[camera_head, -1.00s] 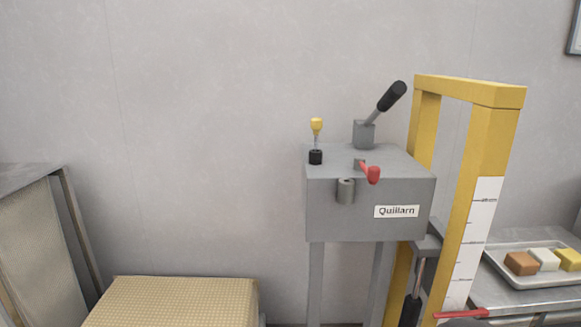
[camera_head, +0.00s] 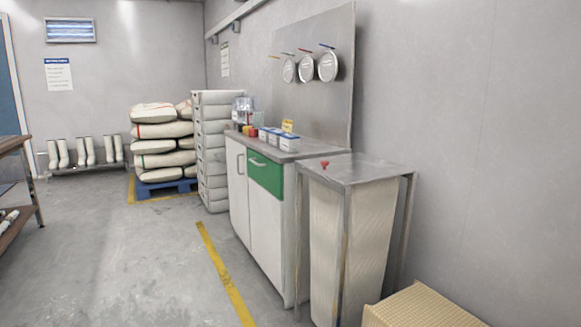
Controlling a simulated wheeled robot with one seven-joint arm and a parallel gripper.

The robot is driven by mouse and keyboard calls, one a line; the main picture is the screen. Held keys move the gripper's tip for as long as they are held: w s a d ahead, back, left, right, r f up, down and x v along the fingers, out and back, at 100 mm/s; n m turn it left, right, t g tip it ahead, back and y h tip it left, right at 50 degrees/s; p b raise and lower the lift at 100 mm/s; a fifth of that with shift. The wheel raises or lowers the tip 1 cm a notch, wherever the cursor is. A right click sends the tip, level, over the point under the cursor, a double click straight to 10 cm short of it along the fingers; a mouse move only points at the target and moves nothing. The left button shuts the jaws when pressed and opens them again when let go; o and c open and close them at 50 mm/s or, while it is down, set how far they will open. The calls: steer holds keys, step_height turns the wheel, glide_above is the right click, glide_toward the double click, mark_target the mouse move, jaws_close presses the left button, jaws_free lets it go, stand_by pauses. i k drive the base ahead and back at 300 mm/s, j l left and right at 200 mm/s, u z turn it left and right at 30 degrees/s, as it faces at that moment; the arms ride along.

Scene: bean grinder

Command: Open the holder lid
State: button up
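A metal-framed stand (camera_head: 409,220) with a pale ribbed liner (camera_head: 350,245) inside it stands against the wall, right of centre. It looks like the holder, though no label shows. A flat grey metal lid (camera_head: 365,170) lies level across its top and looks closed. A small red knob (camera_head: 324,163) stands up near the lid's left corner. The inside under the lid is hidden. My gripper is not in view.
A white cabinet (camera_head: 264,235) with a green drawer (camera_head: 265,174) stands close left of the stand. A yellowish ribbed box (camera_head: 425,308) is close at lower right. Stacked sacks (camera_head: 160,146) are farther back. Left of the yellow floor line (camera_head: 224,275), the floor is clear.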

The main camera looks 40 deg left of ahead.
mark_target(347, 169)
steer(key=u, duration=1.35)
steer(key=i+j, duration=0.3)
